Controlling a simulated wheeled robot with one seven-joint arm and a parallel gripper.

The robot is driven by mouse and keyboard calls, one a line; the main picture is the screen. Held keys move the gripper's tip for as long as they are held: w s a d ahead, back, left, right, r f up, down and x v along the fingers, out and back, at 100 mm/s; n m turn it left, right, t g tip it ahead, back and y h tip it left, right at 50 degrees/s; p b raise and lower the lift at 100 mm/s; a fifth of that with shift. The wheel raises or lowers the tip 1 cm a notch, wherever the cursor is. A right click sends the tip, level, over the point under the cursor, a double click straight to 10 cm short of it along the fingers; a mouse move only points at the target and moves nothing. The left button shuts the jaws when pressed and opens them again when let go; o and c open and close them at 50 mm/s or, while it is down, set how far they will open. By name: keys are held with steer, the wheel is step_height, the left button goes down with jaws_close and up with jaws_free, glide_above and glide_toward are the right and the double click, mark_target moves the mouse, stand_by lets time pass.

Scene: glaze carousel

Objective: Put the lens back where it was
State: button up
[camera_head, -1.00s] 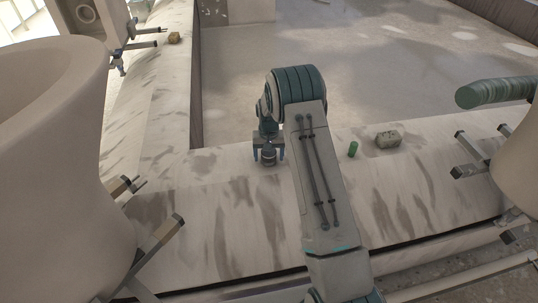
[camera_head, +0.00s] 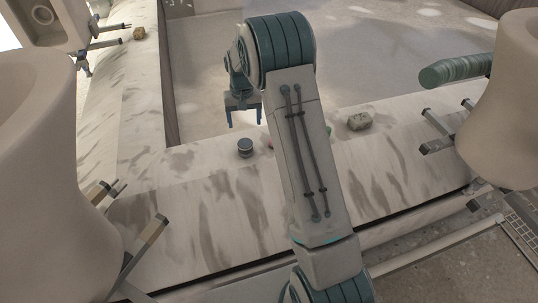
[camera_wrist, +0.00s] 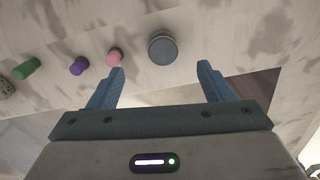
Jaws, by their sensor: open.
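A short dark grey cylinder, which looks like the lens (camera_head: 245,147), stands upright on the pale, stained ledge (camera_head: 205,215) in the head view. It also shows in the wrist view (camera_wrist: 162,48), just beyond the space between my fingertips. My gripper (camera_head: 244,124) is open and empty, above and beyond the lens and apart from it. In the wrist view my two blue fingers (camera_wrist: 160,70) are spread wide with nothing between them.
Pink (camera_wrist: 114,57), purple (camera_wrist: 78,66) and green (camera_wrist: 26,68) pegs lie along the ledge in the wrist view. My arm mostly hides them in the head view. A speckled block (camera_head: 360,121) sits right of my arm. Large pale rounded forms (camera_head: 35,150) flank both sides.

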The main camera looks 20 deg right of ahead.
steer(key=s+r, duration=1.1)
steer(key=s, duration=0.4)
steer(key=s+r+n+t, duration=0.1)
steer(key=s+r, duration=0.1)
steer(key=s, duration=1.6)
steer(key=shift+s+n, duration=0.4)
steer(key=shift+d, duration=0.1)
